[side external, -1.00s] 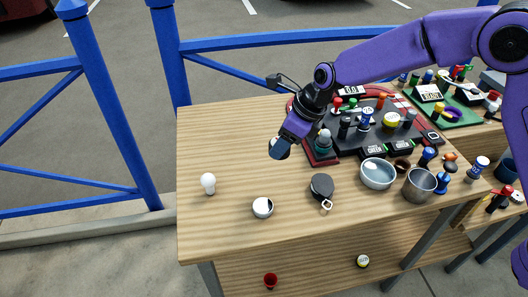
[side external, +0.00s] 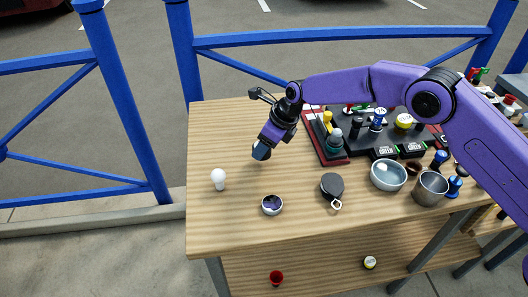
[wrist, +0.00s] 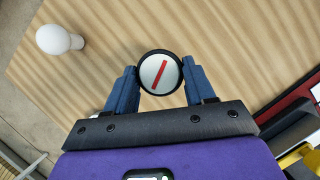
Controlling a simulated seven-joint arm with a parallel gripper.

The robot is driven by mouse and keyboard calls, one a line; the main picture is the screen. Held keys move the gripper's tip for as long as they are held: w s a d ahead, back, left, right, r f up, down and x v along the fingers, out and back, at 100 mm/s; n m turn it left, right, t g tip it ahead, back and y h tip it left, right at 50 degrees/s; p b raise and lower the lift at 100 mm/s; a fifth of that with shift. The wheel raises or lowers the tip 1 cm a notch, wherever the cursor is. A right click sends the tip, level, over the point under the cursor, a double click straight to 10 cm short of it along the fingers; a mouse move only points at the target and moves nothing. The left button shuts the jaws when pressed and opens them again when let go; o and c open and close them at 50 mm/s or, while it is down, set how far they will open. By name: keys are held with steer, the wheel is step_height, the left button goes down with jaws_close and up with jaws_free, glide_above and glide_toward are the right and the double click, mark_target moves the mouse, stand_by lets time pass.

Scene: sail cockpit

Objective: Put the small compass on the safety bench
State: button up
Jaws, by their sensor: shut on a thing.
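The small compass (wrist: 152,68) is round, with a black rim, a pale face and a red needle. In the wrist view it sits between the two blue fingers of my gripper (wrist: 161,85), which are shut on its sides. In the side view my gripper (side external: 262,151) points down over the left part of a wooden bench (side external: 225,135), apparently a little above the top. The compass is hard to make out there against the fingers. No label shows which bench is the safety bench.
The bench's back left is clear.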

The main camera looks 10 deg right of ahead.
steer(key=shift+w+f, duration=0.1)
steer(key=shift+f, duration=1.5)
steer(key=shift+f, duration=0.2)
steer(key=o, duration=1.2)
steer(key=shift+r, duration=0.1)
steer(key=v, duration=1.2)
